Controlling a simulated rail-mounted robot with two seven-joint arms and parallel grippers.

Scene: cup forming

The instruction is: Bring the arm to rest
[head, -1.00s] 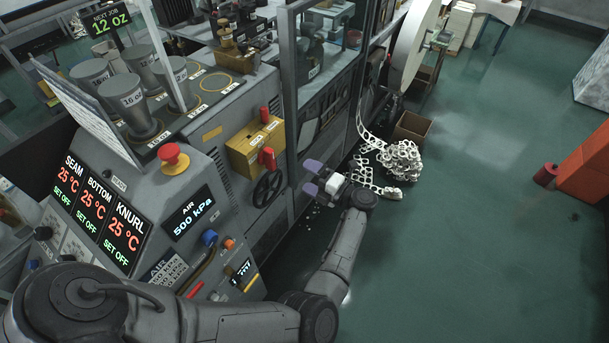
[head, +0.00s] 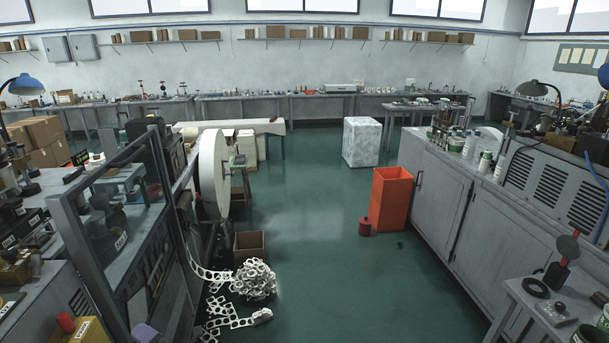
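Only a small purple fingertip of my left gripper (head: 145,334) shows, at the bottom edge of the head view, left of centre. The rest of that gripper and its arm are out of the picture, so its opening cannot be judged. It appears in front of the cup forming machine (head: 116,262), beside the machine's yellow box (head: 92,332) with a red knob. I see nothing held at the visible fingertip. My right gripper is not in view.
White punched scrap (head: 254,279) lies on the floor by a cardboard box (head: 249,245) and a large white paper roll (head: 213,174). An orange bin (head: 391,197) and a red can (head: 364,228) stand near grey cabinets (head: 455,213). The green floor between is open.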

